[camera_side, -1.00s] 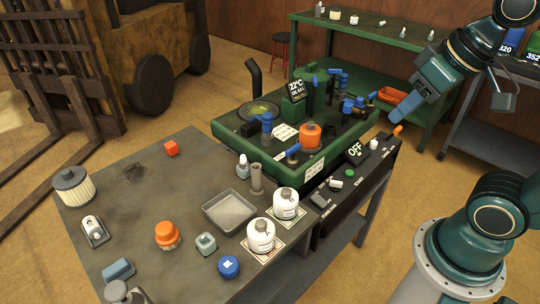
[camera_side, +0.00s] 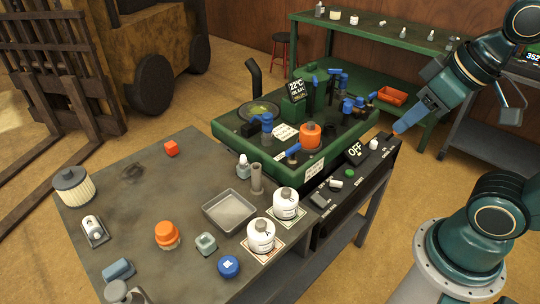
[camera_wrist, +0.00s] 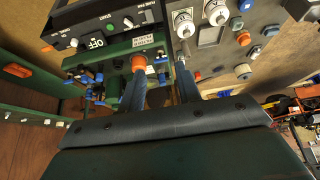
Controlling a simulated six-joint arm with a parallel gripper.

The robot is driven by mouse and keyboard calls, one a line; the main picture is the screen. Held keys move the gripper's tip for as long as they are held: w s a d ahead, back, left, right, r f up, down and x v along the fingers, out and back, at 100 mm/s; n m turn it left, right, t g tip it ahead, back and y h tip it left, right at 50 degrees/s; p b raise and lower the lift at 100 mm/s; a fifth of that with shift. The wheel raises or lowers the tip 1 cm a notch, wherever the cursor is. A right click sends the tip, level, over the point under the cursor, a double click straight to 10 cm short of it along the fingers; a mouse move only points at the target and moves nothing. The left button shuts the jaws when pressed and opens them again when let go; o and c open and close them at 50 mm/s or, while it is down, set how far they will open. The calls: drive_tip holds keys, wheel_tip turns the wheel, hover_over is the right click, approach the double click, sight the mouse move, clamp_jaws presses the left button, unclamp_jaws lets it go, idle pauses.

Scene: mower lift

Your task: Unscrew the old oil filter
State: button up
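My gripper (camera_side: 399,128) is at the right of the stand, near the end of the black control panel, apart from the filter. In the wrist view my gripper's two blue fingers (camera_wrist: 160,80) are spread with nothing between them. A second orange, filter-like part (camera_side: 166,235) sits on the grey bench.
The grey bench (camera_side: 130,205) holds a metal tray (camera_side: 229,212), two white bottles (camera_side: 285,204), a blue cap (camera_side: 228,267) and a cream filter (camera_side: 73,187). The panel (camera_side: 354,152) reads OFF.

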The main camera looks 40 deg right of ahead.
drive_tip(key=shift+o, duration=0.3)
drive_tip(key=o, duration=0.7)
drive_tip(key=shift+w, duration=0.1)
drive_tip(key=o, duration=0.3)
drive_tip(key=shift+w+r, duration=0.15)
drive_tip(key=shift+w, duration=0.05)
drive_tip(key=w+d+m+g, duration=0.2)
drive_tip(key=w+m, duration=0.3)
drive_tip(key=w, duration=0.3)
drive_tip(key=w+d+m+g, duration=0.1)
drive_tip(key=w+d+m, duration=0.2)
drive_tip(key=w+m, duration=0.35)
drive_tip(key=w+d+f+m+g, duration=0.1)
drive_tip(key=w+d+f+m, duration=0.2)
drive_tip(key=w+f, duration=0.2)
drive_tip(key=w+d+f+m+g, duration=0.1)
drive_tip(key=w+d+f+m, duration=0.2)
drive_tip(key=w, duration=0.6)
drive_tip(key=shift+d+f+g, duration=0.3)
drive_tip(key=shift+d+f, duration=0.45)
drive_tip(key=shift+f, duration=0.2)
drive_tip(key=shift+f+m, duration=0.2)
drive_tip(key=shift+m, duration=0.05)
